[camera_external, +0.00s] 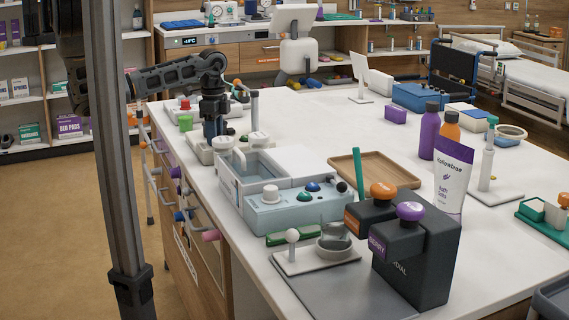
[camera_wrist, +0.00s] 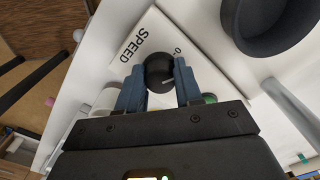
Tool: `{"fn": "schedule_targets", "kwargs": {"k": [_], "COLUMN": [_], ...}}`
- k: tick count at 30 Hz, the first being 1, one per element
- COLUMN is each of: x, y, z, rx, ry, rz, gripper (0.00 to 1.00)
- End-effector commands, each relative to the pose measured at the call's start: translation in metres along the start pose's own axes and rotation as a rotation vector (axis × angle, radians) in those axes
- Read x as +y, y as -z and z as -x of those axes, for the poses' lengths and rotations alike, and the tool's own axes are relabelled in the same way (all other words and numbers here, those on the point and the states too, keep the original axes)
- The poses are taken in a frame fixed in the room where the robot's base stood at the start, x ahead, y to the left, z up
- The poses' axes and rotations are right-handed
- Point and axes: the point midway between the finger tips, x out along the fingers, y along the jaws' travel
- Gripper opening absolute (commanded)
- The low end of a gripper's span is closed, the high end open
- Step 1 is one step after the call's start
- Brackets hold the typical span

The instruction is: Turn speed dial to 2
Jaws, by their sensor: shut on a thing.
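The speed dial (camera_wrist: 158,66) is a round black knob on a white panel (camera_wrist: 205,50) in the wrist view. The panel carries the word SPEED and a 0 mark; other numbers, including 2, are not readable. A pale pointer line on the knob points to the right in that view. My gripper (camera_wrist: 160,74) has its two blue-grey fingers on either side of the knob, shut on it. In the external view my gripper (camera_external: 214,128) points down among the devices at the counter's left edge, and the dial is hidden there.
A large dark round part (camera_wrist: 263,22) stands close by at the upper right of the wrist view. A pale blue device (camera_external: 295,208) with coloured buttons stands in front of my gripper in the external view. A wooden tray (camera_external: 404,174) and bottles (camera_external: 429,132) stand further right.

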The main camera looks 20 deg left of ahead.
Motion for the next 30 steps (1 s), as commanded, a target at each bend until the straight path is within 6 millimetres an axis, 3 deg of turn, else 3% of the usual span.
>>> {"fn": "schedule_targets", "kwargs": {"k": [30], "x": [-0.0027], "y": [-0.0013], "z": [-0.005], "rx": [-0.004], "ry": [-0.006], "rz": [-0.962], "gripper": [0.04]}}
